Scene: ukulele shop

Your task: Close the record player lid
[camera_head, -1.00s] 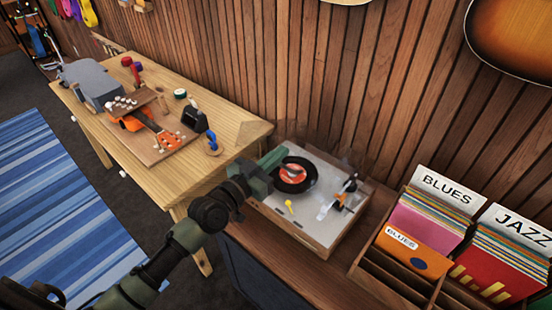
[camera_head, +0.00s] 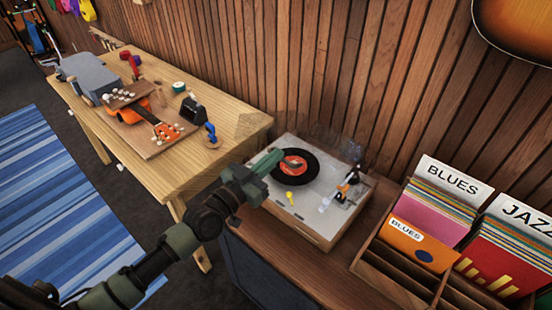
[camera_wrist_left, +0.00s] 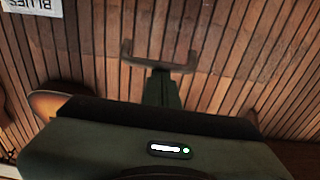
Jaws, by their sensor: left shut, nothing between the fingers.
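The record player (camera_head: 322,232) is a wooden box with a light grey top, standing on a dark wooden cabinet. A black record with an orange label (camera_head: 312,172) lies on it, with the tonearm (camera_head: 347,186) at its right. Its see-through lid (camera_head: 325,140) shows only faintly, raised along the back edge near the wall; its exact angle is hard to tell. My left gripper (camera_head: 270,160) is shut and empty, over the player's left side beside the record. In the left wrist view the shut fingers (camera_wrist_left: 160,65) point toward the wood wall. My right gripper is out of view.
A crate of records (camera_head: 367,262) with BLUES and JAZZ cards stands right of the player. A wooden workbench (camera_head: 236,130) with a ukulele and tools is at the left. The slatted wall (camera_head: 330,60) rises close behind.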

